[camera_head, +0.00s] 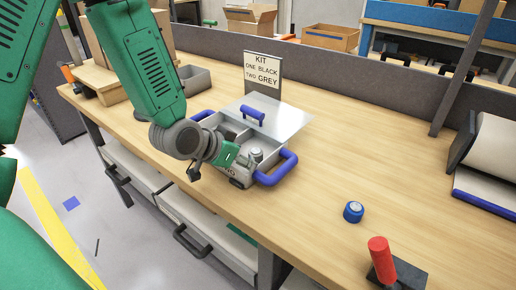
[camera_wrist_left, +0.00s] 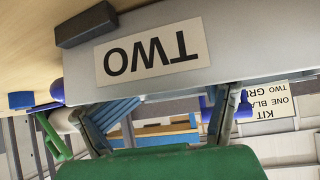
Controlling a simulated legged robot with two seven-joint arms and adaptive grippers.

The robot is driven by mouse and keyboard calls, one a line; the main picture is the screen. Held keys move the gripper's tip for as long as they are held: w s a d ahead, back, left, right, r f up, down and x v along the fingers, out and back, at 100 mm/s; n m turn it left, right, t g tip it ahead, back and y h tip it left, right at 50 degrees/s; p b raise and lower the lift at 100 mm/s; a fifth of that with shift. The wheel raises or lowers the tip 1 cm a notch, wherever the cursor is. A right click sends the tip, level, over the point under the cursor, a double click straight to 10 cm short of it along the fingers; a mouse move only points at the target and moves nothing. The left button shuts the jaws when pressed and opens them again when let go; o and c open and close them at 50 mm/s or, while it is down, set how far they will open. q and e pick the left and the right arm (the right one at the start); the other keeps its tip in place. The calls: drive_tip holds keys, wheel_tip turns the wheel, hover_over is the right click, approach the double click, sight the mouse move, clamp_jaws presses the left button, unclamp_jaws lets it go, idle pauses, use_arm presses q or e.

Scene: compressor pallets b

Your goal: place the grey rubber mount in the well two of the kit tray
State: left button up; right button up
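The kit tray (camera_head: 213,139), grey with blue handles, stands on the bench. A "TWO" label (camera_wrist_left: 152,47) is on a grey wall of it, upside down in the left wrist view. A small grey round piece (camera_head: 256,153), perhaps the grey rubber mount, shows inside the tray's right part. My left gripper (camera_head: 238,170) is at the tray's front right. In the left wrist view its two fingers (camera_wrist_left: 158,112) stand apart and their tips pass out of sight behind the labelled wall. Whether they touch or hold anything is hidden. My right gripper is not in view.
A flat light-grey plate with a blue handle (camera_head: 252,115) covers the tray's back. A kit sign (camera_head: 262,72) stands behind. A blue-capped item (camera_head: 353,212) and a red-handled tool (camera_head: 380,258) are to the right. A grey bin (camera_head: 194,79) is to the left. Bench between is clear.

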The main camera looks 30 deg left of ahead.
use_arm(q)
drive_tip(key=p+v, duration=0.1)
drive_tip(key=v, duration=0.5)
drive_tip(key=shift+r, duration=0.25)
drive_tip(key=r+p, duration=0.1)
drive_tip(key=p, duration=0.3)
drive_tip(key=shift+s+r+p, duration=0.15)
drive_tip(key=shift+s+p, duration=0.2)
drive_tip(key=shift+s, duration=0.05)
drive_tip(key=shift+s+a+r+p, duration=0.15)
drive_tip(key=shift+s+p, duration=0.25)
drive_tip(key=shift+p, duration=0.25)
